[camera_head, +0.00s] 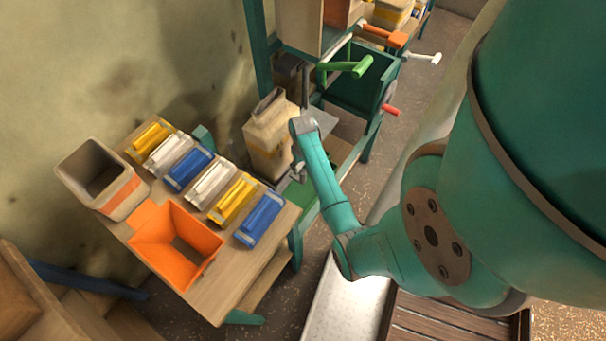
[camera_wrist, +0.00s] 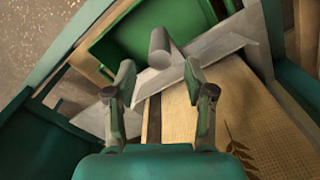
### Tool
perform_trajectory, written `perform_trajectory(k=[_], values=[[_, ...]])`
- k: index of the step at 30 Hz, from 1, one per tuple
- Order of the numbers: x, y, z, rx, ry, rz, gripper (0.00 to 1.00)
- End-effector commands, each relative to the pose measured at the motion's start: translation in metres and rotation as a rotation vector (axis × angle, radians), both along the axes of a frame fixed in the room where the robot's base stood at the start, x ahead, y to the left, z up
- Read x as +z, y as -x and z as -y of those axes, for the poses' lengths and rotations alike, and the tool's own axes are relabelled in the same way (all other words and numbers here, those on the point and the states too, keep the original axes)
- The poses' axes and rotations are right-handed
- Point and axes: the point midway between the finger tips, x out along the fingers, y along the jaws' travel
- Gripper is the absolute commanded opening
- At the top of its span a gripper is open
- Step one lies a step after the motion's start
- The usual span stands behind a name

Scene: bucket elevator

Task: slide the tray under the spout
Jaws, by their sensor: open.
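A grey sheet-metal piece (camera_wrist: 223,48) with a short round grey peg (camera_wrist: 159,48) lies just beyond my fingertips in the wrist view; it looks like the tray with its handle. My gripper (camera_wrist: 160,72) is open, its two fingers on either side of the peg's line, with nothing clearly held between them. I cannot tell whether they touch the metal. In the head view a grey plate (camera_head: 326,121) shows beside the sack, partly behind my arm. My gripper is mostly hidden there. I cannot make out the spout for certain.
A beige sack (camera_head: 268,135) stands close by; its woven face (camera_wrist: 240,115) fills the right of the wrist view. A green bin (camera_head: 365,85) and green crank handle (camera_head: 345,68) are behind. A wooden table (camera_head: 255,262) holds packets and an orange hopper (camera_head: 178,240).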

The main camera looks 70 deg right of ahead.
Motion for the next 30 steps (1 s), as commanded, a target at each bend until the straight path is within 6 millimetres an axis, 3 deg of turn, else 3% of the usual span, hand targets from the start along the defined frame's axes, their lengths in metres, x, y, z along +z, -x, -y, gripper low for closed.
perform_trajectory(k=[6, 12, 24, 26, 30], values=[[-0.038, 0.0, 0.0, 0.0, -0.001, -0.001, 0.54], [-0.06, 0.0, 0.0, 0.0, -0.001, -0.001, 0.54], [-0.067, 0.0, 0.0, 0.0, 0.001, 0.001, 0.54], [-0.067, 0.0, 0.0, 0.0, 0.001, 0.001, 0.41], [-0.067, 0.0, 0.0, 0.0, 0.001, 0.001, 0.06]])
